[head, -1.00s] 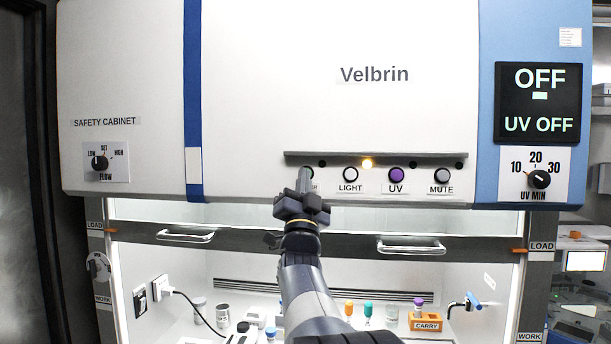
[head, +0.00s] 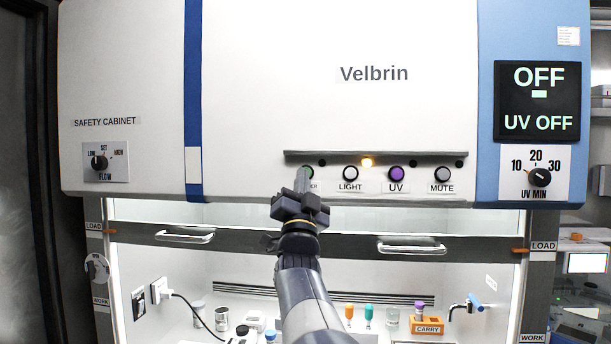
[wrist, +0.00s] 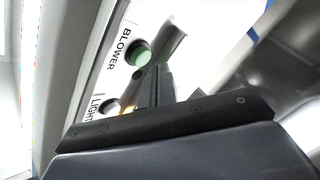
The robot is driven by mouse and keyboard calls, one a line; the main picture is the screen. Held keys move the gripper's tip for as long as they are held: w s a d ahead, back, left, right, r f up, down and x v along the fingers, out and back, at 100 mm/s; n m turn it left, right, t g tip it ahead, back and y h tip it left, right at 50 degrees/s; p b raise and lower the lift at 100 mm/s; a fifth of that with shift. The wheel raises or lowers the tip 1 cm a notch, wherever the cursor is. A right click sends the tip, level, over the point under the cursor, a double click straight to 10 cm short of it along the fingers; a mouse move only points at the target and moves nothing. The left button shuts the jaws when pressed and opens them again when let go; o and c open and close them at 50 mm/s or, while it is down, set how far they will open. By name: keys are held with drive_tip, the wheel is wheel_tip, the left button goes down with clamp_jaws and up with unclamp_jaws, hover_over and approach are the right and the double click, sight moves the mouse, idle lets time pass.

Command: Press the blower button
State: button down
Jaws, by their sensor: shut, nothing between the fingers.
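The green blower button (wrist: 138,53) shows in the wrist view beside its BLOWER label (wrist: 118,48). In the head view the blower button (head: 309,172) is at the left end of the button row, partly hidden by my fingers. My gripper (head: 301,180) is shut and empty, its fingertips pointing up at the lower left of the button. In the wrist view my fingers (wrist: 156,88) are close to the button, with green still showing beside them. I cannot tell whether they touch it. The display (head: 538,100) reads OFF and UV OFF.
The LIGHT (head: 350,173), purple UV (head: 396,173) and MUTE (head: 442,174) buttons are to the right, under a dark ledge (head: 375,158). An amber lamp (head: 367,162) glows above them. The sash handles (head: 185,236) are below the panel.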

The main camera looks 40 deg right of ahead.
drive_tip(key=s+a+b, duration=0.3)
drive_tip(key=shift+s+a, duration=0.1)
drive_tip(key=shift+a, duration=0.3)
idle(0.6)
drive_tip(key=p, duration=0.3)
drive_tip(key=w+d+p, duration=0.1)
drive_tip(key=p, duration=0.2)
drive_tip(key=shift+r, duration=0.25)
